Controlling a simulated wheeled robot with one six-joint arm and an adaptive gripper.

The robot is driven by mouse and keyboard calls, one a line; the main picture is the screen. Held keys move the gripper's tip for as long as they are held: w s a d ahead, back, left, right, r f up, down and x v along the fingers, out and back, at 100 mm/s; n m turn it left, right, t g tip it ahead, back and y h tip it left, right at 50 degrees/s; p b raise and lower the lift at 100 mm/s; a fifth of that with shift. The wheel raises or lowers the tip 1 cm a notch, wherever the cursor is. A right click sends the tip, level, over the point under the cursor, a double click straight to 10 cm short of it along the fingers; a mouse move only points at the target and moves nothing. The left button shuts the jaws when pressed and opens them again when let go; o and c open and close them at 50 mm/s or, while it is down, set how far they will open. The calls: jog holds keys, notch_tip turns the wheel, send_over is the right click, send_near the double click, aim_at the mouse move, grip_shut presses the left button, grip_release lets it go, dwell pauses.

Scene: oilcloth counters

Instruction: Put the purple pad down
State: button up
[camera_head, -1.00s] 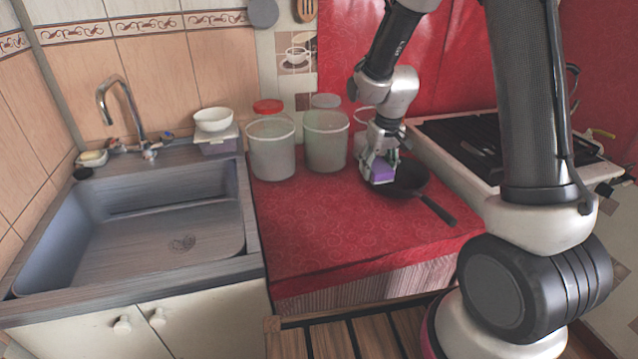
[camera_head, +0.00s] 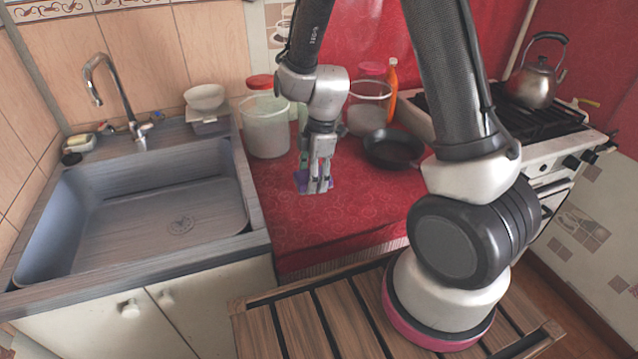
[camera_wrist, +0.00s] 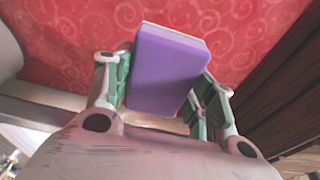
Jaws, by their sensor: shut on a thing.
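The purple pad (camera_wrist: 165,70) is held between the fingers of my gripper (camera_wrist: 160,90) in the wrist view. It is a block with a broad purple face and a paler layer along its top edge. In the head view my gripper (camera_head: 317,188) points down over the red counter (camera_head: 345,215), left of the black pan. Only small purple parts of the pad (camera_head: 301,182) show there, the rest hidden behind the fingers. I cannot tell whether the pad touches the counter.
A black pan (camera_head: 393,147) lies to the right, before the stove with a kettle (camera_head: 537,75). Clear containers (camera_head: 265,128) stand at the back, with an orange bottle (camera_head: 392,88). The sink (camera_head: 150,215) is left. The red counter's front is clear.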

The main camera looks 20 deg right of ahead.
aim_at(314, 198)
jog(key=shift+f, duration=2.35)
jog(key=o, duration=0.7)
jog(key=shift+f, duration=0.15)
jog(key=r, duration=0.4)
jog(key=d+r, duration=0.1)
jog(key=r, duration=0.3)
jog(key=d+r, duration=0.1)
jog(key=r, duration=0.3)
jog(key=shift+r, duration=0.2)
jog(key=s+d+r+m+t, duration=0.1)
jog(key=s+d+r+m, duration=0.35)
jog(key=r, duration=0.25)
jog(key=s+d+r+m+t, duration=0.1)
jog(key=s+d+r+m, duration=0.3)
jog(key=r, duration=0.3)
jog(key=s+d+r+m, duration=0.1)
jog(key=s+m, duration=0.2)
jog(key=s+d+r+m+t+h, duration=0.1)
jog(key=s+d+r+m, duration=0.1)
jog(key=s+m, duration=0.1)
jog(key=s+d+r+m+t, duration=0.1)
jog(key=s+r+m, duration=0.1)
jog(key=s+m, duration=0.1)
jog(key=shift+s+d+r+m+h, duration=0.1)
jog(key=shift+s+d+m+h, duration=0.05)
jog(key=shift+s, duration=0.3)
jog(key=shift+s+d+r+m+h, duration=0.1)
jog(key=shift+s+h, duration=0.05)
jog(key=shift+s, duration=0.3)
